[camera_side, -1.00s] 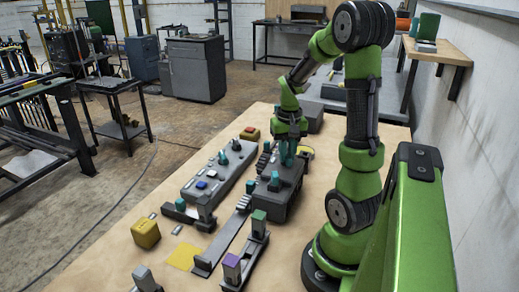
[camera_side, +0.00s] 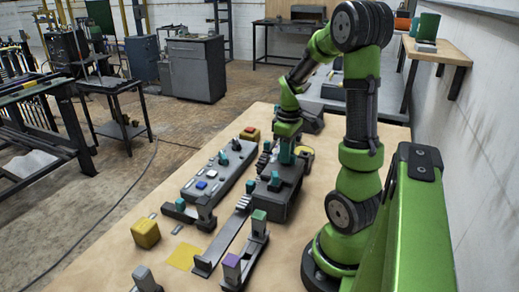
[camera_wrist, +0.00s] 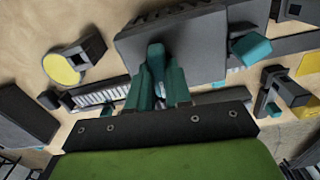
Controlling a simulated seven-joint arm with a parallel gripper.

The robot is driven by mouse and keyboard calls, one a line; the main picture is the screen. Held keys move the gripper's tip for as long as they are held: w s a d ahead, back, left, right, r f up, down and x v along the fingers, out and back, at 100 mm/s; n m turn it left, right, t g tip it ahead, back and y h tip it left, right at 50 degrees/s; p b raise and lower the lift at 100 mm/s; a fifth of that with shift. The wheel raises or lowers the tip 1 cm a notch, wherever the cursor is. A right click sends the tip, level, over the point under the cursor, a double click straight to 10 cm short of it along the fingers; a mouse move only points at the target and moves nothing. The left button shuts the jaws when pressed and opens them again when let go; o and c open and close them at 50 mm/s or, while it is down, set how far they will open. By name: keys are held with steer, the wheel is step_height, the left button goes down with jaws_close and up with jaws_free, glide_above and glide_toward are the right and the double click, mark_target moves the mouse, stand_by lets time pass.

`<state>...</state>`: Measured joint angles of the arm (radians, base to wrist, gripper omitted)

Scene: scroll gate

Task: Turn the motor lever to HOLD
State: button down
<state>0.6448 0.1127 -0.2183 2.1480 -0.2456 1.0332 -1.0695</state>
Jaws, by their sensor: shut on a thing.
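The dark grey motor housing (camera_side: 283,200) stands mid-bench in the side view, with a teal block (camera_side: 275,181) on its near part. My gripper (camera_side: 287,155) points down at the housing's far end, with its teal fingers close together. In the wrist view, my gripper (camera_wrist: 158,82) is shut on a teal lever (camera_wrist: 156,56) at the edge of the grey housing (camera_wrist: 200,40). The teal block also shows right of it (camera_wrist: 250,49). The fingers hide much of the lever, and I cannot read any HOLD mark.
A long grey panel (camera_side: 213,180) with small knobs lies left of the housing. A ribbed strip and rail (camera_side: 226,238) run toward the front. The bench's left front is fairly clear.

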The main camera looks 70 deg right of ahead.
steer(key=shift+n, duration=0.6)
steer(key=c, duration=1)
jaws_free()
steer(key=shift+c, duration=0.2)
steer(key=shift+r, duration=0.1)
step_height(320, 180, up, 17)
steer(key=w+a+f+m+t, duration=0.2)
steer(key=w+a+m, duration=0.1)
steer(key=a, duration=0.4)
steer(key=w+a+f+m+t, duration=0.2)
steer(key=a+m, duration=0.1)
steer(key=a, duration=0.4)
steer(key=s+a+n+t+y, duration=0.1)
steer(key=s+a+t+y, duration=0.1)
steer(key=a, duration=1.1)
steer(key=shift+s+a+f+n+t, duration=0.2)
steer(key=shift+n+t, duration=0.2)
steer(key=shift+t, duration=0.2)
